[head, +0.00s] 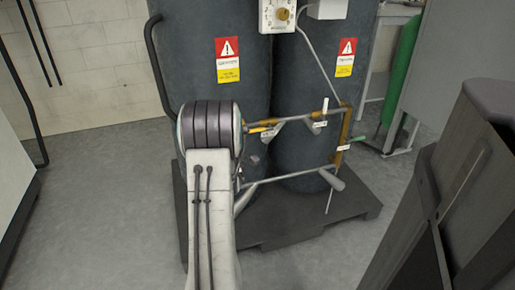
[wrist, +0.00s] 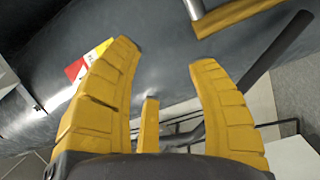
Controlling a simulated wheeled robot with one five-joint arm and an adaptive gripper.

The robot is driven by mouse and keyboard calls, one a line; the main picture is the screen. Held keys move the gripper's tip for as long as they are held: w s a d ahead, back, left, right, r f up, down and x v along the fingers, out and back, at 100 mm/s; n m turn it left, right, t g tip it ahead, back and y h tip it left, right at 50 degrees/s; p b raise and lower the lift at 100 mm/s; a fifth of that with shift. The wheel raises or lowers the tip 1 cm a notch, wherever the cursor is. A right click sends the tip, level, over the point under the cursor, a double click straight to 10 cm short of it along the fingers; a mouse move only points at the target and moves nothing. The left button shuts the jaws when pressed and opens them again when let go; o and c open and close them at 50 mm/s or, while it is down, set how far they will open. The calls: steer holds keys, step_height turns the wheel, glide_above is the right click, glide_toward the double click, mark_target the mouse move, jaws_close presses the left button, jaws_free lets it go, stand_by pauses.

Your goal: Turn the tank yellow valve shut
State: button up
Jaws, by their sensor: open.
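My gripper (wrist: 162,68) shows in the wrist view with two yellow ribbed fingers spread apart. A narrow plain yellow bar (wrist: 149,125), which looks like the yellow valve's handle, stands between them, closer to the left finger. I cannot tell whether it touches a finger. In the head view a small yellow bar (head: 258,129) shows just right of my arm's ribbed joint, on the pipework before the tanks; I cannot tell whether it is the handle or a fingertip. My arm hides most of the gripper there. The left dark tank (head: 245,95) stands behind.
The right tank (head: 320,100) stands beside it on a dark pallet (head: 290,232). Grey floor (head: 95,200) is clear at left.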

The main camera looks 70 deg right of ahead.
steer(key=g+h+b, duration=0.2)
steer(key=b, duration=0.2)
glide_toward(257, 130)
steer(key=f+x, duration=0.1)
steer(key=x, duration=0.3)
steer(key=shift+d+r, duration=0.4)
steer(key=shift+d, duration=0.05)
steer(key=shift+b+x, duration=0.7)
steer(key=shift+x, duration=2.2)
steer(key=shift+r, duration=0.1)
jaws_close()
